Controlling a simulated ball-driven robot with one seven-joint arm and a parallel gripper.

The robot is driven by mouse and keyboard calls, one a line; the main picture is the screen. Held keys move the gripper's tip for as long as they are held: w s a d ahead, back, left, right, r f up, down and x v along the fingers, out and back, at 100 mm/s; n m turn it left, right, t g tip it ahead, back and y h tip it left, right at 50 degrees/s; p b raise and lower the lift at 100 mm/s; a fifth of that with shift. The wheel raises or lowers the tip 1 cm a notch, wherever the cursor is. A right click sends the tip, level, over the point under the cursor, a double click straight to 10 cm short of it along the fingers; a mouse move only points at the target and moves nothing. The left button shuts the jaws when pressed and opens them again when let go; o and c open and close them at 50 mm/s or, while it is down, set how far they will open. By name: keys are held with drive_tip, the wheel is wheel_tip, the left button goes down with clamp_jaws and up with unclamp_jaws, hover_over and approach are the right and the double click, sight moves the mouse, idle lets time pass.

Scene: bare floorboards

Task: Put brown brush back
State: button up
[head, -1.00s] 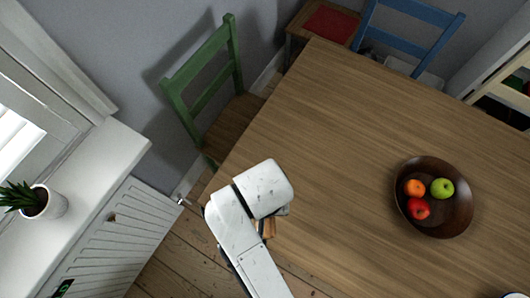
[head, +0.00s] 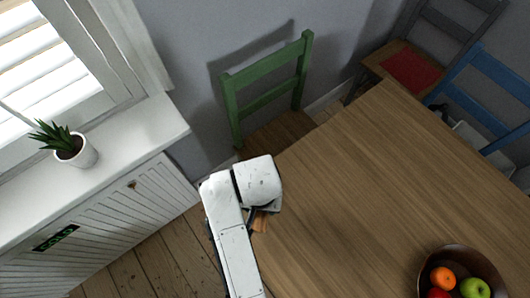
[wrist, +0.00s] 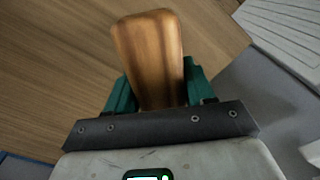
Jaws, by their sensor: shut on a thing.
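In the wrist view the brown brush (wrist: 148,50) shows as a smooth wooden block with rounded corners. My gripper (wrist: 157,92) is shut on it, with a teal finger on each side. The brush sticks out past the fingers; no bristles show. In the head view my arm's white end covers most of the gripper, and a small brown piece of the brush (head: 260,222) shows below it, at the left edge of the wooden table (head: 360,190).
A green chair (head: 268,95) stands beyond the table's left end. A white ribbed cabinet (head: 120,210) with a potted plant (head: 75,148) on top is at left. A dark fruit bowl (head: 462,262) sits at lower right. Most of the tabletop is clear.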

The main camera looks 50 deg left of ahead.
drive_tip(key=w+f, duration=0.1)
drive_tip(key=w+a+f, duration=0.1)
drive_tip(key=f, duration=0.1)
drive_tip(key=shift+w, duration=0.1)
drive_tip(key=shift+w+f, duration=0.1)
drive_tip(key=shift+f, duration=1.45)
drive_tip(key=shift+f, duration=0.2)
drive_tip(key=o, duration=1.1)
wheel_tip(320, 180, up, 12)
drive_tip(key=shift+r, duration=0.2)
